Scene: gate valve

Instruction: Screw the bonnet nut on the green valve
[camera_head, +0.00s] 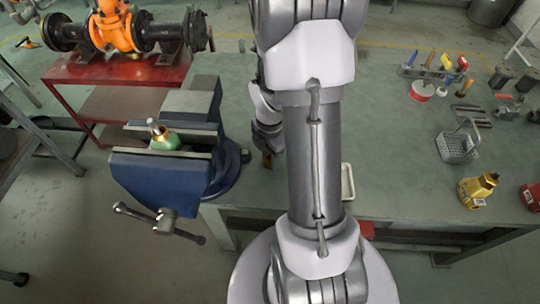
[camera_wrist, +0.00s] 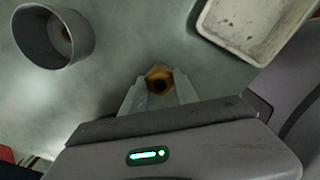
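The green valve (camera_head: 165,142) sits clamped in the blue vise (camera_head: 160,180) on the left of the bench, with a brass-coloured part and a pale stem end showing on top. My gripper (camera_head: 266,150) is right of the vise, pointing down low over the bench and partly hidden by my arm. In the wrist view a brass bonnet nut (camera_wrist: 158,79) with a dark central hole lies between my fingertips (camera_wrist: 160,84). The fingers appear to touch its sides, so the gripper looks shut on it. Whether the nut touches the bench is unclear.
A grey cup-like ring (camera_wrist: 54,48) and a pale shallow tray (camera_wrist: 250,28) flank the gripper; the tray also shows right of my arm (camera_head: 347,182). A red table (camera_head: 120,70) with orange pipework is behind left.

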